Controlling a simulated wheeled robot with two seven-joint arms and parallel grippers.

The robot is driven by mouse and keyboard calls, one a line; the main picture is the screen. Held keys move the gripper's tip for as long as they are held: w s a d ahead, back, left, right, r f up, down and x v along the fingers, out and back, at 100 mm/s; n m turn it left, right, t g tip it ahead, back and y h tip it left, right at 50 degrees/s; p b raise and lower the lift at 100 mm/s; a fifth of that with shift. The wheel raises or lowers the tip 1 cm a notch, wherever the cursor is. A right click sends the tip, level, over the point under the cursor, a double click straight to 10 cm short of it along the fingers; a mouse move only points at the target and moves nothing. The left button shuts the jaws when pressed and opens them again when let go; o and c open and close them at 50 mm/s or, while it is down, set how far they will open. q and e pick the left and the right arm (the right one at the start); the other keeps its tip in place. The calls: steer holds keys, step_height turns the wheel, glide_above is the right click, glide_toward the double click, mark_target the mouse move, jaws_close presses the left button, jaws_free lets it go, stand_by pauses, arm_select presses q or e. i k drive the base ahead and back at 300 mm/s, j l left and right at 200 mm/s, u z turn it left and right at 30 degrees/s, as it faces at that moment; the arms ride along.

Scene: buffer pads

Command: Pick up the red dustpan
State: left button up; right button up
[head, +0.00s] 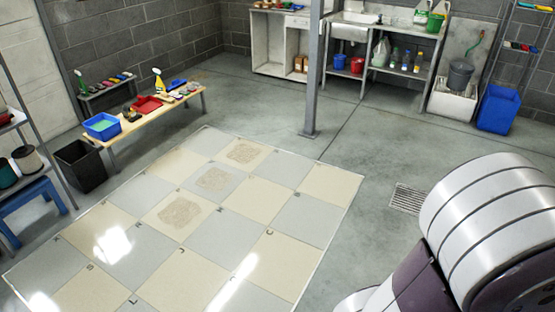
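A red dustpan (146,104) lies on a low wooden bench (130,127) at the upper left. It sits between a blue tub and a cluster of small items that includes a yellow bottle. Its handle is too small to make out clearly. Neither of my grippers is in the head view. A white and purple robot arm part, mine, fills the lower right corner, far from the bench.
A blue tub (102,126) and yellow spray bottle (158,80) share the bench. A black bin (81,167) stands at its left end. A steel post (313,70) rises at top centre. The checkered tile floor (222,237) is clear, with several rough patches.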

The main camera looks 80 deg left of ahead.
mark_target(146, 105)
steer(key=j+u, duration=0.25)
steer(key=u, duration=0.2)
steer(key=j+u, duration=0.25)
steer(key=u, duration=0.2)
steer(key=j+u, duration=0.2)
steer(key=u, duration=0.25)
steer(key=i+j+u, duration=0.1)
steer(key=u, duration=0.35)
steer(key=i+j+u, duration=0.15)
steer(key=u, duration=0.3)
steer(key=i+j+u, duration=0.15)
steer(key=u, duration=0.25)
steer(key=i+j+u, duration=0.25)
steer(key=i, duration=0.4)
steer(key=i+j+u, duration=0.25)
steer(key=i, duration=0.4)
steer(key=i+j+u, duration=0.2)
steer(key=i, duration=0.5)
steer(key=l+u, duration=0.1)
steer(key=u, duration=0.25)
steer(key=i, duration=1.1)
steer(key=i+l, duration=0.1)
steer(key=i, duration=2.15)
steer(key=i+l+u, duration=0.1)
steer(key=i, duration=1)
steer(key=i+l, duration=0.15)
steer(key=i, duration=1)
